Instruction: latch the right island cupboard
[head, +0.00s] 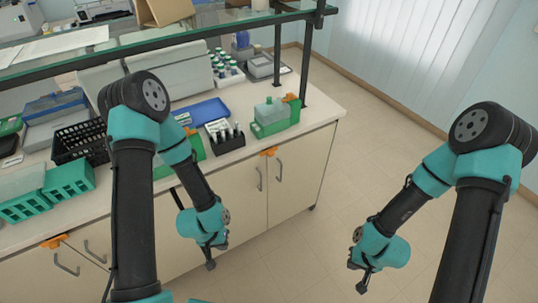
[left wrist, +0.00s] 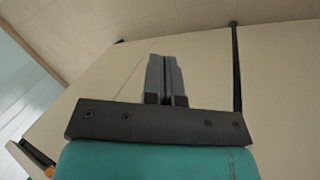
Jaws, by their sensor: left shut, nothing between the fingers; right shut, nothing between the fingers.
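The right island cupboard (head: 240,200) has two pale doors with grey bar handles; both doors look closed. An orange latch (head: 268,151) sits at the top of the doors, just under the worktop edge; I cannot tell how it is turned. My left gripper (head: 210,264) is shut and empty, pointing down in front of the cupboard, below and left of the handles. In the left wrist view its fingers (left wrist: 166,80) are together before a pale panel. My right gripper (head: 361,285) is shut and empty over open floor, right of the cupboard and apart from it.
Another orange latch (head: 54,241) is on the left cupboard. The worktop holds a black basket (head: 82,142), a blue tray (head: 203,112), a bottle rack (head: 225,136) and a green box (head: 270,118). A glass shelf (head: 200,28) overhangs it. The floor right of the island is clear.

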